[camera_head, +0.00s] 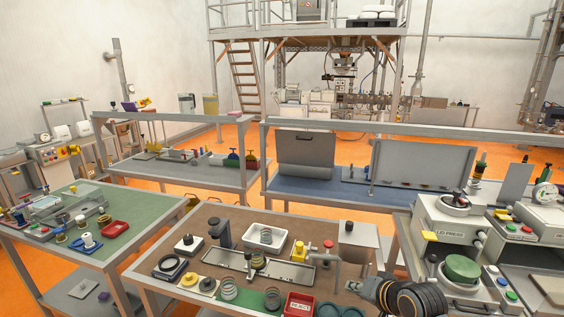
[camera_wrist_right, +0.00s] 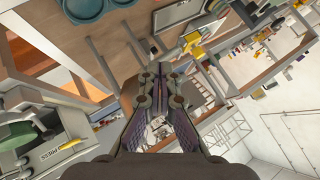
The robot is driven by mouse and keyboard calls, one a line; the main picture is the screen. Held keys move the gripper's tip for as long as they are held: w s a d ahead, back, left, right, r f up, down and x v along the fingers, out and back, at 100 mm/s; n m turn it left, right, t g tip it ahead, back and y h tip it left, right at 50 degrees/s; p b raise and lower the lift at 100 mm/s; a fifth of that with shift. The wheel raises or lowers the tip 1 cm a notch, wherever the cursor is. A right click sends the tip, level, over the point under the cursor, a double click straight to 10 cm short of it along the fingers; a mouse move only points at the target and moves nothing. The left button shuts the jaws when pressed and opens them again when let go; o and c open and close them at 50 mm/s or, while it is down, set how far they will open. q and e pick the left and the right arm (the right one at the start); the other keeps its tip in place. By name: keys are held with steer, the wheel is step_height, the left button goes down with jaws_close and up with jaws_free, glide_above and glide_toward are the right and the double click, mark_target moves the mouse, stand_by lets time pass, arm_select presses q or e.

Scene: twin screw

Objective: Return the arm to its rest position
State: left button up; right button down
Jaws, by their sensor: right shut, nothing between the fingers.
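My right gripper (camera_head: 368,288) shows at the lower right of the head view, by the right front part of the middle table (camera_head: 150,268). Its dark wrist comes in from the right. In the right wrist view the fingers (camera_wrist_right: 160,70) are together at the tips, with nothing between them. My left gripper does not show in the head view.
Near the right gripper are a red reject tray (camera_head: 299,305), a grey box (camera_head: 358,243) and the lid press (camera_head: 452,232). A spring (camera_head: 229,289) and a white tray (camera_head: 266,238) are on the same table. A green-topped table (camera_head: 40,240) stands at left.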

steer(key=s+d+f+n+g+h, duration=0.15)
steer(key=s+f, duration=0.25)
steer(key=s, duration=0.4)
steer(key=s+d+f+n+g+h, duration=0.15)
steer(key=s+f, duration=0.25)
steer(key=s, duration=0.4)
steer(key=s+d+f+n+g+h, duration=0.1)
steer(key=s+f+n+g, duration=0.3)
steer(key=s, duration=0.5)
steer(key=s+d+f+m+b, duration=0.1)
steer(key=s+f, duration=0.1)
steer(key=f, duration=1.3)
steer(key=s+d+f+m+b, duration=0.1)
steer(key=d+f+b, duration=0.1)
steer(key=f, duration=1.4)
steer(key=s+f+g+b, duration=0.1)
steer(key=s+f, duration=1.5)
steer(key=s, duration=0.2)
steer(key=shift+d+f, duration=0.4)
steer(key=shift+d, duration=0.05)
